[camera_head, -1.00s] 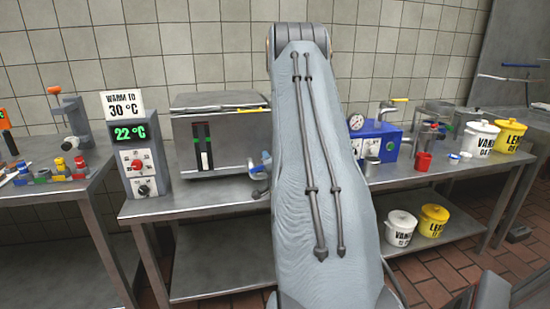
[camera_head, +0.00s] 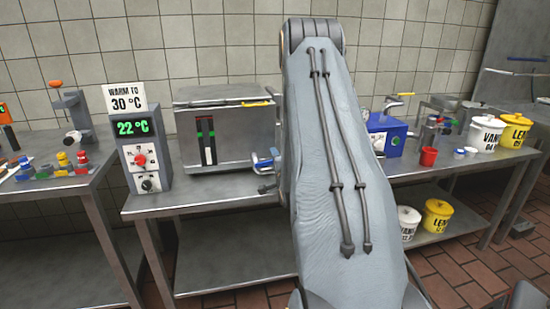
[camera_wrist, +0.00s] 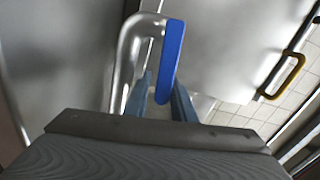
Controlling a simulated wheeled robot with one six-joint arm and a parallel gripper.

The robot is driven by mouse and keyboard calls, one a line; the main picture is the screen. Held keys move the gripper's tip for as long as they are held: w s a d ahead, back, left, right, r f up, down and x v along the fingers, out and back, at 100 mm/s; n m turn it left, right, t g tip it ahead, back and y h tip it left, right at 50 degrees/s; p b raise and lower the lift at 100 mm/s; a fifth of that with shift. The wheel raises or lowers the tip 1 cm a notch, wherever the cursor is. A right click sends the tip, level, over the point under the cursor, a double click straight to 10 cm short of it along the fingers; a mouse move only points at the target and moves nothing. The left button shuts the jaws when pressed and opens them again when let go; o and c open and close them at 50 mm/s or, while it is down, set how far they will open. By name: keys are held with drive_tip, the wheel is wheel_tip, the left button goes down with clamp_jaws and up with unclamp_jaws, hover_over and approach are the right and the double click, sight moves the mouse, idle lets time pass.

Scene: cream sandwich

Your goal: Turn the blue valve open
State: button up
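The blue valve handle (camera_head: 264,163) shows at the right side of the steel tank (camera_head: 220,146), just left of my arm. In the wrist view the handle (camera_wrist: 172,62) is a long blue bar beside a bent silver pipe (camera_wrist: 130,52). My gripper (camera_wrist: 161,95) is open, with one finger on each side of the handle's near end. I cannot tell whether the fingers touch it. In the head view my arm hides the gripper.
A heater control box (camera_head: 139,148) reading 22 °C stands left of the tank, under a "WARM TO 30 °C" sign (camera_head: 124,98). A blue machine (camera_head: 386,134), a red cup (camera_head: 429,156) and labelled tubs (camera_head: 485,134) stand to the right. A yellow handle (camera_wrist: 287,76) shows at right in the wrist view.

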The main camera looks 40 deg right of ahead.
drive_tip(key=shift+o, duration=0.7)
drive_tip(key=shift+w+a, duration=0.2)
drive_tip(key=shift+b+v, duration=0.3)
drive_tip(key=shift+v, duration=3.65)
